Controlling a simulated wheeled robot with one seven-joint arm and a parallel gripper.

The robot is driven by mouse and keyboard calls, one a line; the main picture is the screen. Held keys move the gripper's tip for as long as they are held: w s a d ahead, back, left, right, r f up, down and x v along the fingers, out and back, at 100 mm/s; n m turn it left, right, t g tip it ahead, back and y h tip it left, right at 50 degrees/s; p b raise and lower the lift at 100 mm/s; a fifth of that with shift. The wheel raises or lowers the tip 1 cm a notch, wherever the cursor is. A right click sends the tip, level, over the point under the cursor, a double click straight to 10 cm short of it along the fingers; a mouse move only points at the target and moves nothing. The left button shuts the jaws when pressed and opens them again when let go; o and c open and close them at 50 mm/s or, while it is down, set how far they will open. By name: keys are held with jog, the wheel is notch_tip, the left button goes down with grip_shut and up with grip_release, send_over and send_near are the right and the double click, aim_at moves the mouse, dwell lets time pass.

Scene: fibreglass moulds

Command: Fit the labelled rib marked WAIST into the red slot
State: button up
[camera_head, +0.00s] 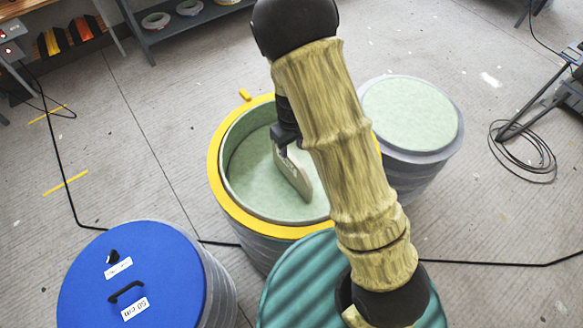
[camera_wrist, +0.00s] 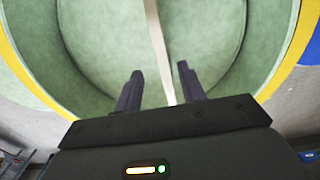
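A pale, thin rib (camera_head: 292,175) stands edge-up inside the yellow-rimmed round mould (camera_head: 219,187). In the wrist view the rib (camera_wrist: 158,35) shows edge-on, running from the top down between my fingers. My gripper (camera_head: 284,138) is above the rib's upper end, partly hidden by my arm. In the wrist view my gripper (camera_wrist: 160,72) has its two dark fingers apart, one either side of the rib, with gaps visible. No WAIST label is readable on the rib. No red slot can be seen; part of the mould is hidden by my arm and the rib.
A grey drum with a pale green top (camera_head: 410,112) stands behind right. A blue-lidded drum (camera_head: 140,275) with a handle and white labels is at front left. A teal ribbed drum (camera_head: 305,285) is in front. Cables (camera_head: 525,160) lie on the floor; open floor is left.

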aim_at(292, 156)
notch_tip(292, 156, down, 3)
jog(key=shift+r, duration=0.15)
jog(key=shift+s+f, duration=0.15)
jog(key=shift+f, duration=0.25)
jog(key=shift+f, duration=0.15)
jog(key=shift+f+p, duration=0.25)
jog(key=shift+p, duration=0.2)
jog(key=shift+s+a+f+p, duration=0.1)
jog(key=shift+f+p, duration=0.55)
jog(key=shift+f, duration=1.6)
grip_shut()
